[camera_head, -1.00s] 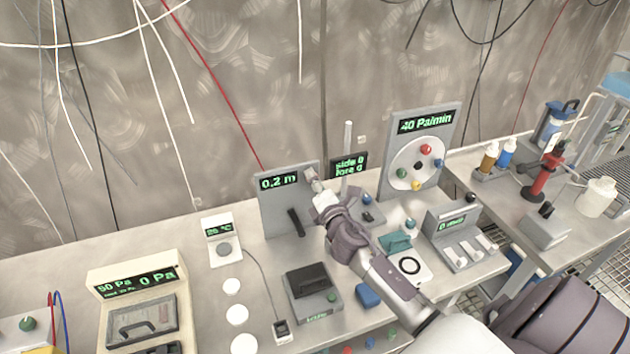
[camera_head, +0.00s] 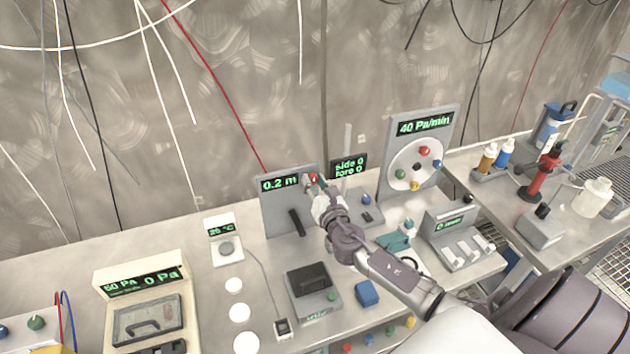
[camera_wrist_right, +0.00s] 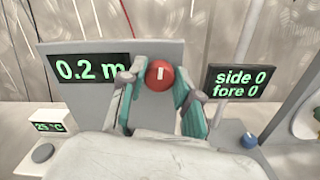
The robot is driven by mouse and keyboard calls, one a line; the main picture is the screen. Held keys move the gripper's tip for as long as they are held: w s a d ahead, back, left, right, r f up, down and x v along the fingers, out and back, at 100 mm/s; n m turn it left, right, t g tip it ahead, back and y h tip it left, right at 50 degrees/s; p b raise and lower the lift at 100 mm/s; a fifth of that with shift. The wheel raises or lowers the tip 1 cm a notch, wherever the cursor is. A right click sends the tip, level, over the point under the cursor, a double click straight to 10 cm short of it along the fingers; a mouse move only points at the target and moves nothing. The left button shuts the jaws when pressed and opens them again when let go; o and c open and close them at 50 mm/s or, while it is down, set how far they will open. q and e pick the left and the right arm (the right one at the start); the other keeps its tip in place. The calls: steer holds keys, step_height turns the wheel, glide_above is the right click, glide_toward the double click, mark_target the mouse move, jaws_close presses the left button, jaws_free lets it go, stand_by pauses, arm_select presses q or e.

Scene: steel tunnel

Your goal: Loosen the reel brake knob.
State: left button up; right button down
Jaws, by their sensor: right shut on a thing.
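The red knob (camera_head: 313,180) with a white mark sits on the upright grey panel (camera_head: 272,210) that reads 0.2 m. In the right wrist view the knob (camera_wrist_right: 160,75) faces me, with its white mark about vertical. My right gripper (camera_wrist_right: 160,86) has one teal-padded finger on each side of the knob and is shut on it. In the head view the right gripper (camera_head: 317,187) reaches the panel's top right part. My left gripper is not in view.
A black lever (camera_head: 297,222) stands out of the panel below its display. A post with a "side 0, fore 0" display (camera_head: 349,165) stands close right of the gripper. A dial board (camera_head: 420,150) reading 40 Pa/min is farther right. Cables hang along the back wall.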

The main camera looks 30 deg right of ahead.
steer(key=shift+f+n, duration=0.1)
steer(key=shift+n, duration=0.5)
steer(key=c, duration=0.8)
jaws_free()
steer(key=v, duration=1.2)
steer(key=shift+a, duration=0.1)
